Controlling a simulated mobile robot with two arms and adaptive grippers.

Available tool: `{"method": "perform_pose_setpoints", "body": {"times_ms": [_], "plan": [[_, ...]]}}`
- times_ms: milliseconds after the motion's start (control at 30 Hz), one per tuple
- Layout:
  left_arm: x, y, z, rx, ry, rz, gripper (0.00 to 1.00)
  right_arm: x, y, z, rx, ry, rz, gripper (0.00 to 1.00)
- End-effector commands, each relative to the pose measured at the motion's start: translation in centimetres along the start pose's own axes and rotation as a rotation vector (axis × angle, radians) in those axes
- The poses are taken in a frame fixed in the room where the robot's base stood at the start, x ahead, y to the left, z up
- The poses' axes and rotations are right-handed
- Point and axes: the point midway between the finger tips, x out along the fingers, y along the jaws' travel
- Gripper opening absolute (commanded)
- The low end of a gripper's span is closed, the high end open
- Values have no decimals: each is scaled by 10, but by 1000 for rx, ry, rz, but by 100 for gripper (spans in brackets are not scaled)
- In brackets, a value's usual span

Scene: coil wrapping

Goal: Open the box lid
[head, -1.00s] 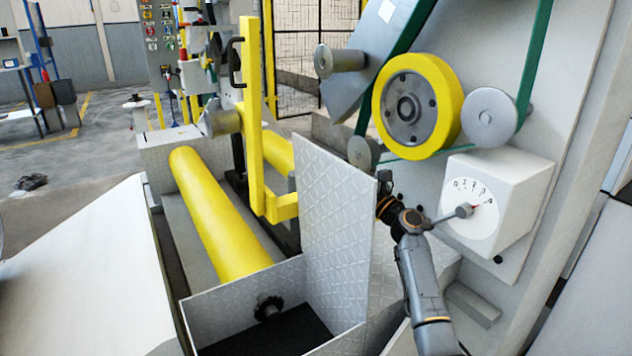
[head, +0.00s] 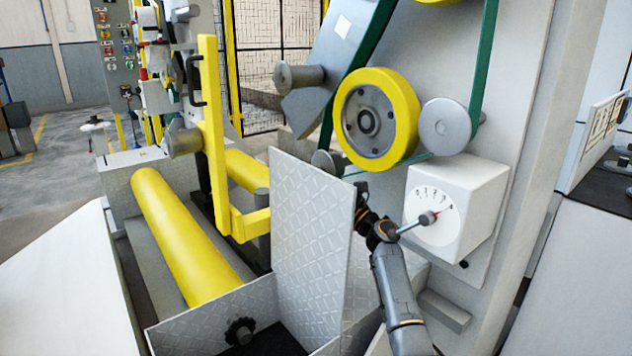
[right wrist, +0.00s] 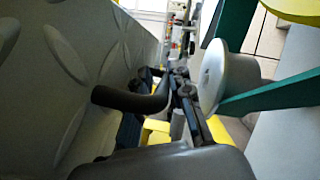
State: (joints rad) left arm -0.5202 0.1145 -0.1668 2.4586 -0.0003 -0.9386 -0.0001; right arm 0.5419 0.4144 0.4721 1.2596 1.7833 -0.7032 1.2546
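The box lid (head: 305,240) is a grey diamond-plate panel standing upright and open on the box (head: 215,322). The box's dark interior shows below it, with a black knob-like part (head: 240,330) inside. My right gripper (head: 361,190) is at the lid's right edge, by its far side, and its fingertips are small and partly hidden. In the right wrist view the lid (right wrist: 75,70) fills the left, and a black curved bar (right wrist: 132,99) lies close beside the dark gripper parts. Whether the fingers are closed on anything is unclear. My left gripper is out of view.
A white gauge box (head: 455,210) with a lever stands just right of my right arm. A yellow wheel (head: 377,118) and green belt are above it. A yellow roller (head: 185,238) and yellow upright frame (head: 212,130) stand left of the lid.

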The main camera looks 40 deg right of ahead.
Motion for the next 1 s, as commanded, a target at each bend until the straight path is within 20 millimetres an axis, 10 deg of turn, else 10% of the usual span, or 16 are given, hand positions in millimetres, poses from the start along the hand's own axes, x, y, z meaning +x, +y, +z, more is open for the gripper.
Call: {"method": "perform_pose_setpoints", "body": {"times_ms": [633, 1000], "plan": [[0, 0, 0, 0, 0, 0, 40, -68, 2, -2, 2, 3, 3, 20], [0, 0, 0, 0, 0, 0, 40, -76, 0, 0, 1, -1, 1, 20]]}}
